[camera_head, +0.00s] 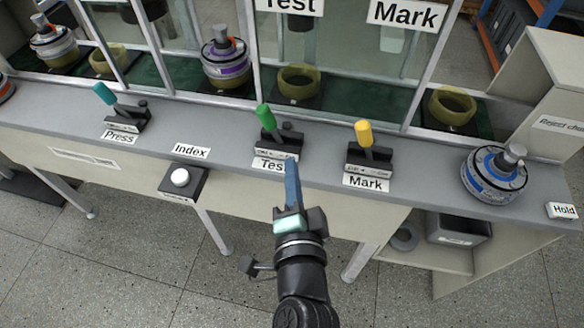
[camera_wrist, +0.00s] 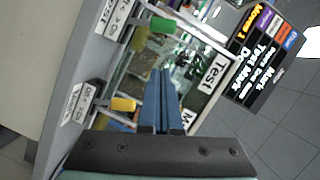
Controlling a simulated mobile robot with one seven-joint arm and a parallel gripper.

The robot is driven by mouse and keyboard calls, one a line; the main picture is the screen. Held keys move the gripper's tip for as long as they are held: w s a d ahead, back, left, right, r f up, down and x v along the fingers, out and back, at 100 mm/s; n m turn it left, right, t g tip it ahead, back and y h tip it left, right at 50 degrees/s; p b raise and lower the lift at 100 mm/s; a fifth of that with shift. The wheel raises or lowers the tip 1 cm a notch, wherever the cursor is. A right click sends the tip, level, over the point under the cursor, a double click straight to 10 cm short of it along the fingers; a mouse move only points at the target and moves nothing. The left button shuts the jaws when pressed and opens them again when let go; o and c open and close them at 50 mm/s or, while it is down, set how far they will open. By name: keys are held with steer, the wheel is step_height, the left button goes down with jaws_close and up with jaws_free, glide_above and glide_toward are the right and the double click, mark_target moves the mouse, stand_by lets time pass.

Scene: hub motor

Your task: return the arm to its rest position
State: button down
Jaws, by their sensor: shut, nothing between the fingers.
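My gripper (camera_head: 292,184) is in front of the bench, just below the Test lever in the head view. Its blue fingers are closed together with nothing between them. They also show in the wrist view (camera_wrist: 163,95), pointing toward the glazed station. The green Test lever (camera_head: 266,118) stands close beyond the fingertips, and it also shows in the wrist view (camera_wrist: 162,26). Whether the fingers touch the Test label or the bench edge cannot be told. The yellow Mark lever (camera_head: 364,134) is to the right, and the teal Press lever (camera_head: 105,94) is far left.
The grey bench (camera_head: 225,133) runs across the view. A hub motor (camera_head: 495,174) sits at its right end by the Hold label (camera_head: 562,211). The white Index button (camera_head: 180,178) juts out at the front left. Open floor (camera_head: 130,270) lies before the bench.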

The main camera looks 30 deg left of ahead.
stand_by(0.3)
steer(key=w+d+r+n+t+h, duration=0.1)
steer(key=w+d+r+n+t, duration=0.15)
steer(key=r, duration=0.65)
steer(key=w+d+r+n+t+h, duration=0.1)
steer(key=w+d+r+t, duration=0.15)
steer(key=r, duration=0.65)
steer(key=w+d+r+n+t+h, duration=0.1)
steer(key=d+r+n+t, duration=0.15)
steer(key=r, duration=0.65)
steer(key=s+d+r+n+t+h, duration=0.1)
steer(key=s+d+r+t+h, duration=0.25)
steer(key=r, duration=0.65)
steer(key=s+d+r+t+h, duration=0.3)
steer(key=s+d+r, duration=0.2)
steer(key=r, duration=0.6)
step_height(320, 180, up, 12)
steer(key=p, duration=1.3)
steer(key=shift+w+a+r+g, duration=0.15)
steer(key=shift+w+g, duration=0.15)
